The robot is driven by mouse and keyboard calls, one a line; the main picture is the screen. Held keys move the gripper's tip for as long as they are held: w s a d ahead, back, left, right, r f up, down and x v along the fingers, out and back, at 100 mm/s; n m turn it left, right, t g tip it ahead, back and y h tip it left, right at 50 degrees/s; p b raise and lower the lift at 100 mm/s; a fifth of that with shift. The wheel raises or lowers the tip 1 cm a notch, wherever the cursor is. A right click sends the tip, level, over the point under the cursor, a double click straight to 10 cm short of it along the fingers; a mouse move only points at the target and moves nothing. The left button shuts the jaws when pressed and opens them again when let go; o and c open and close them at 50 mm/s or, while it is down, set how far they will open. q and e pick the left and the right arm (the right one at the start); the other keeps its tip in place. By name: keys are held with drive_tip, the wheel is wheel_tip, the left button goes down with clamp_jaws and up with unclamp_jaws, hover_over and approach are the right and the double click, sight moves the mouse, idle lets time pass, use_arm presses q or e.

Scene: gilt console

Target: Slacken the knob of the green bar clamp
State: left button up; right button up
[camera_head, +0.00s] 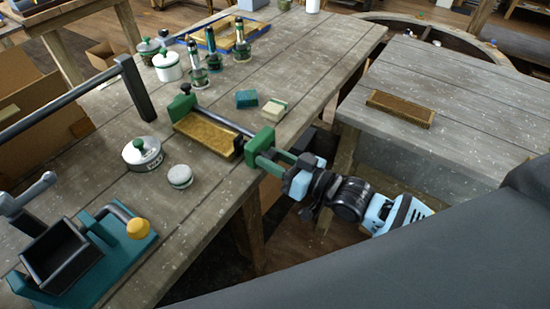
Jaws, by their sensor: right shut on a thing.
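The green bar clamp (263,142) lies along the right edge of the wooden workbench, around a tan wooden block (207,134). Its dark bar runs from a small green jaw with a black top at the far left to a larger green jaw near the bench edge. Green parts of the clamp stick out past the edge to the right. My right gripper (291,172) reaches in from the lower right and is shut on the clamp's knob end. The fingers mostly hide the knob. My left gripper is not in view.
A lidded metal tin (142,153) and a small round tin (180,176) stand left of the clamp. A teal sponge (246,98) and pale block (274,111) lie behind it. A teal-based device (138,242) sits at front left. A second table (460,110) stands right, across a gap.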

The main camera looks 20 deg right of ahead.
sight(275, 161)
drive_tip(key=shift+r, duration=0.2)
drive_tip(key=o, duration=0.8)
drive_tip(key=shift+w+a, duration=0.1)
drive_tip(key=shift+c, duration=0.2)
drive_tip(key=shift+o, duration=1.2)
drive_tip(key=shift+w+a+f, duration=0.1)
drive_tip(key=shift+f, duration=0.05)
drive_tip(key=shift+s+d+f, duration=0.15)
drive_tip(key=shift+s+d, duration=0.25)
drive_tip(key=shift+s, duration=0.1)
drive_tip(key=v, duration=0.5)
drive_tip(key=shift+s+d+b, duration=0.2)
drive_tip(key=shift+s+b, duration=0.05)
drive_tip(key=shift+b, duration=0.15)
drive_tip(key=shift+s+d, duration=0.35)
drive_tip(key=shift+s, duration=0.05)
